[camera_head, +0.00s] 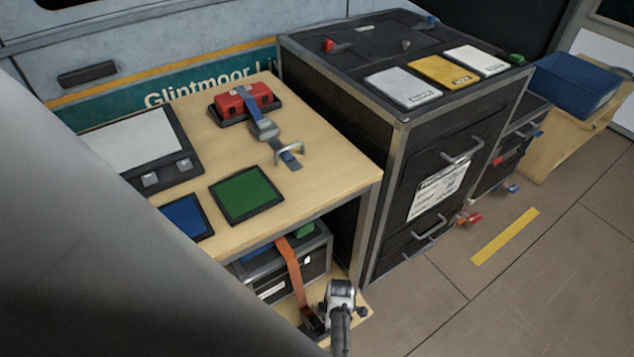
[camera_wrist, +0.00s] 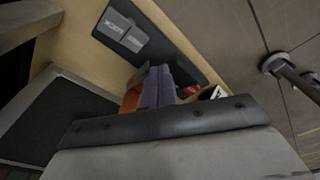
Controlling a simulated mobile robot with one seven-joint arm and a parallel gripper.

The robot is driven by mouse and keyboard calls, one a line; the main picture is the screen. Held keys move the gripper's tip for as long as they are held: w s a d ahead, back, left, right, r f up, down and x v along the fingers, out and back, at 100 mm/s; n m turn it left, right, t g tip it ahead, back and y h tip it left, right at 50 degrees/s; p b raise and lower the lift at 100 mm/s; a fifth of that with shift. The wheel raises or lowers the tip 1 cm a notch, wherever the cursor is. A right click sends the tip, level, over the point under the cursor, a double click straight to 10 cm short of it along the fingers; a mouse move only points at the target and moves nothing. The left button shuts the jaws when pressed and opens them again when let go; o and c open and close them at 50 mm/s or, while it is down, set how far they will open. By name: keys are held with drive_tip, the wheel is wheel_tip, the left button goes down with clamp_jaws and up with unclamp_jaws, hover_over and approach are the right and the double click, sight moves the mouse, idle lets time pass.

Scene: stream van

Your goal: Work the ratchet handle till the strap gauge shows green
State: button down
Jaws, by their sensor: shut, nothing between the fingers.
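An orange strap (camera_head: 291,272) runs down over a dark case on the low shelf to a black ratchet base (camera_head: 313,322), partly hidden. A piece of the orange strap (camera_wrist: 131,101) shows beside my gripper (camera_wrist: 159,85) in the wrist view. The gripper's fingers look shut together, with nothing seen between them. Touch with the handle cannot be told. A small red and white part (camera_wrist: 214,92) beside the fingers may be the gauge; its reading is unclear.
The dark case (camera_head: 315,265) stands under the wooden bench (camera_head: 325,170). On the bench a blue strap (camera_head: 263,128) with a buckle crosses a red box (camera_head: 240,98). A black drawer cabinet (camera_head: 430,170) stands to the right. Floor (camera_head: 480,295) is open at right.

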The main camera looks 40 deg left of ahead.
drive_tip(key=shift+r, duration=0.1)
wheel_tip(320, 180, up, 14)
drive_tip(key=d+p, duration=0.1)
drive_tip(key=p, duration=0.1)
drive_tip(key=shift+w+f, duration=0.2)
drive_tip(key=shift+w, duration=0.25)
idle(0.7)
